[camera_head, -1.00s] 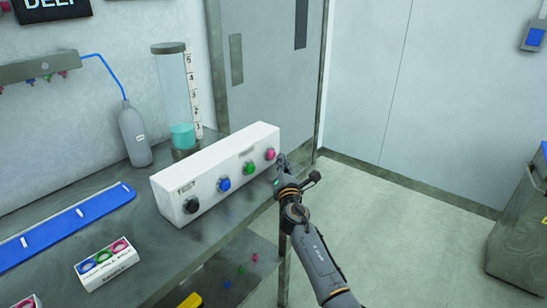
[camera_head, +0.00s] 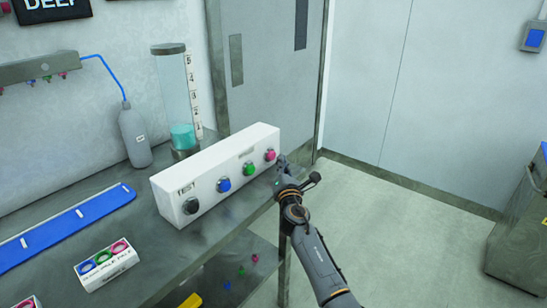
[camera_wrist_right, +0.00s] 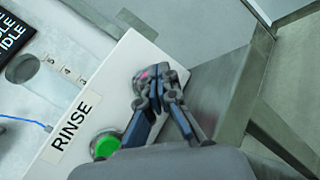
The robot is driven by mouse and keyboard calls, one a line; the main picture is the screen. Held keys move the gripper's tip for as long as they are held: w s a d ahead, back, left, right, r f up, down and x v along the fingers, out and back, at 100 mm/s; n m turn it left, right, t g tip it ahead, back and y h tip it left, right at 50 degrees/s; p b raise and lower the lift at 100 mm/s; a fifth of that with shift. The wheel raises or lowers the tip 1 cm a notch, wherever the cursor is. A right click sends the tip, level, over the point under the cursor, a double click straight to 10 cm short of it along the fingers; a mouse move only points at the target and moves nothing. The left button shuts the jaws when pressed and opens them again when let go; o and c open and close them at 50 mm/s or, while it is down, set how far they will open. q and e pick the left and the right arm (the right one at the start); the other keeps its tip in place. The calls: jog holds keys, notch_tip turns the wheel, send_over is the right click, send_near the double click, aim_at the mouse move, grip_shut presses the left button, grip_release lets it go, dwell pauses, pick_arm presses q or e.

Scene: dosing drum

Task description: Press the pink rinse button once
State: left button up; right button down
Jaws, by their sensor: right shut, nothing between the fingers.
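The pink rinse button (camera_head: 270,154) is at the right end of the front of a white panel box (camera_head: 211,183) on the bench. My right gripper (camera_head: 281,160) is shut and empty, with its tips just to the right of the pink button in the head view. In the right wrist view the gripper (camera_wrist_right: 150,82) covers most of the pink button (camera_wrist_right: 144,75), of which only a small patch shows near the RINSE label. I cannot tell whether the tips touch the button. My left gripper is not in view.
A green button (camera_head: 249,168), a blue button (camera_head: 224,184) and a dark knob (camera_head: 191,206) share the panel front. A clear cylinder with teal liquid (camera_head: 182,136) stands behind. A blue strip (camera_head: 65,226) and a small box of coloured rings (camera_head: 105,265) lie left.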

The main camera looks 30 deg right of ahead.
jog(key=shift+w, duration=0.25)
jog(key=shift+w+a+r+b, duration=0.2)
jog(key=shift+a+b, duration=0.1)
jog(key=shift+b, duration=0.1)
dwell(0.6)
